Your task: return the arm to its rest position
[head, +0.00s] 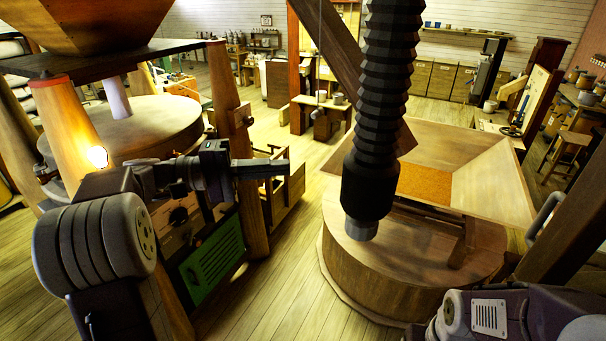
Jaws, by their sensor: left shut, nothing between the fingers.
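My left arm comes in from the left, bent at the large grey joint. My left gripper (284,167) points right, its fingers together and empty, held above the floor in front of a wooden post. Nothing touches its fingertips that I can see. Part of my right arm shows at the bottom right corner; its gripper is out of the picture.
A black ribbed hose (382,105) hangs over a round wooden millstone casing (350,268) right of centre. A wide wooden hopper (480,165) sits behind it. A green vented panel (212,262) stands below my left gripper. Plank floor (275,290) is clear between.

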